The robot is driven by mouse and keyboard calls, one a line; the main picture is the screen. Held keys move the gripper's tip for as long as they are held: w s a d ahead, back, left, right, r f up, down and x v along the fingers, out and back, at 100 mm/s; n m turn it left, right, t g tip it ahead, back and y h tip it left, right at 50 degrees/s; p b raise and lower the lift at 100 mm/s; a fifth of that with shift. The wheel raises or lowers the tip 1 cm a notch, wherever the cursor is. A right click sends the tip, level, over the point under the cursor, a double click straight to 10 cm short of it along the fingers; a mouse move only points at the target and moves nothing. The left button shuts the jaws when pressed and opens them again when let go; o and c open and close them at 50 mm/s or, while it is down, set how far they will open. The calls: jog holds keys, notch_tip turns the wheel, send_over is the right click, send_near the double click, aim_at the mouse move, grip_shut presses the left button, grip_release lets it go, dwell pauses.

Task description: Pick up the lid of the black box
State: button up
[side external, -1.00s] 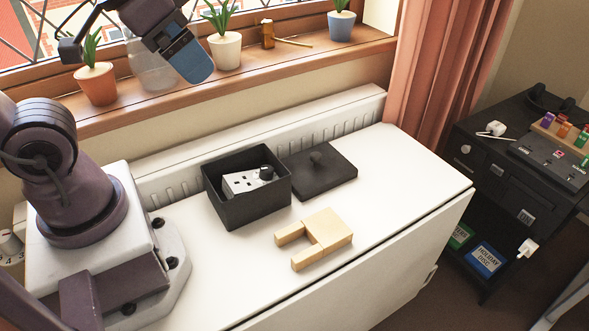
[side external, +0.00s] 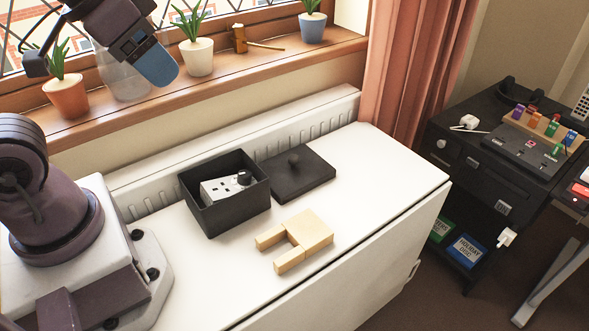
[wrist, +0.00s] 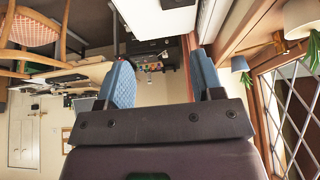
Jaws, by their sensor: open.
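The black lid (side external: 306,182), a flat dark square with a round knob (side external: 293,160) on top, lies on the white table just right of the black box. The black box (side external: 228,212) is open at the top. A white socket unit with a dark knob (side external: 220,188) sits inside it. My gripper (side external: 157,63) is raised high in front of the window, above and to the left of the box, well apart from the lid. In the wrist view its two blue fingers (wrist: 162,80) are spread with nothing between them. That view does not show the lid or box.
A pale wooden block piece with two prongs (side external: 304,233) lies in front of the lid. Potted plants (side external: 199,57) and a glass jar (side external: 122,78) stand on the windowsill (side external: 260,68) near my gripper. The white table (side external: 385,190) is clear at right. A black desk (side external: 480,170) stands beyond.

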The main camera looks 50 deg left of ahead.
jog(key=n+g+y, duration=0.1)
jog(key=n+g, duration=0.3)
jog(key=n, duration=0.5)
send_near(293, 156)
jog(key=f, duration=0.3)
jog(key=w+f, duration=0.1)
jog(key=f, duration=0.6)
jog(key=shift+w+a+f, duration=0.1)
jog(key=shift+w+a, duration=0.1)
jog(key=shift+a, duration=0.15)
jog(key=shift+c, duration=0.2)
jog(key=c, duration=1)
